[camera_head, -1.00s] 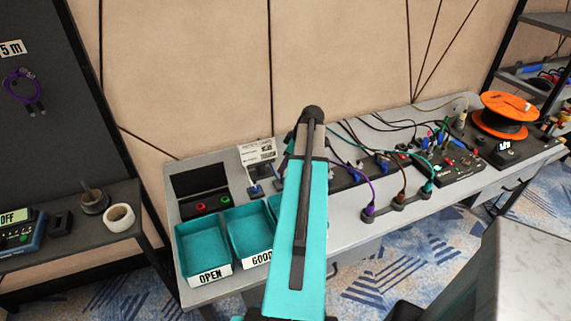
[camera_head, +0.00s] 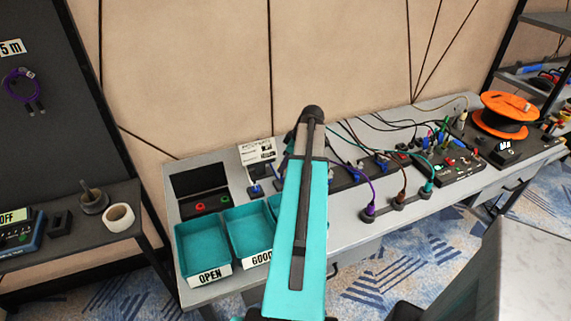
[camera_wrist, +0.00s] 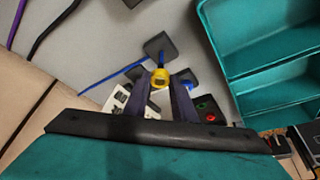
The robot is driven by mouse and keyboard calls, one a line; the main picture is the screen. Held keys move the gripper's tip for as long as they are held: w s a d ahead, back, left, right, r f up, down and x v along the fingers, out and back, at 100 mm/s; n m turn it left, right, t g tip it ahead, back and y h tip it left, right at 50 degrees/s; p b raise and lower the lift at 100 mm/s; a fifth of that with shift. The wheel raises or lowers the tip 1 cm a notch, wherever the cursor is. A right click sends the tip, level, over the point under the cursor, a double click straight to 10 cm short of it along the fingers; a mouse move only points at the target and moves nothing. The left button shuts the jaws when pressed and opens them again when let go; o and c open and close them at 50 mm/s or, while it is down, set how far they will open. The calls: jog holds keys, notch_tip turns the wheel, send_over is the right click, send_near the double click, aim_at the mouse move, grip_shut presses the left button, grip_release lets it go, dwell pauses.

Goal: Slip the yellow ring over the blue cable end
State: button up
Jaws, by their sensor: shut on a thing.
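The yellow ring (camera_wrist: 160,79) sits between the two dark fingertips of my gripper (camera_wrist: 161,84) in the wrist view, and the jaws are shut on it. A blue cable (camera_wrist: 115,74) runs up to a dark square holder (camera_wrist: 158,44). A small blue piece, the cable end (camera_wrist: 161,60), shows just past the ring, in line with it. I cannot tell whether the ring is around the cable end or only in front of it. In the head view my arm hides the gripper and ring.
Teal bins (camera_head: 202,250) marked OPEN and GOOD stand on the grey bench (camera_head: 190,294). A black panel with red and green sockets (camera_head: 205,203) lies behind them. A printed card (camera_head: 257,152) stands near my arm. Plugged cables and an orange reel (camera_head: 503,112) are to the right.

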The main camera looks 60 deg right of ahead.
jog(key=shift+f+b, duration=1)
jog(key=shift+f, duration=0.55)
dwell(1.3)
jog(key=o, duration=1.1)
jog(key=shift+r, duration=0.1)
jog(key=shift+b+v, duration=1.3)
jog(key=shift+v, duration=5.5)
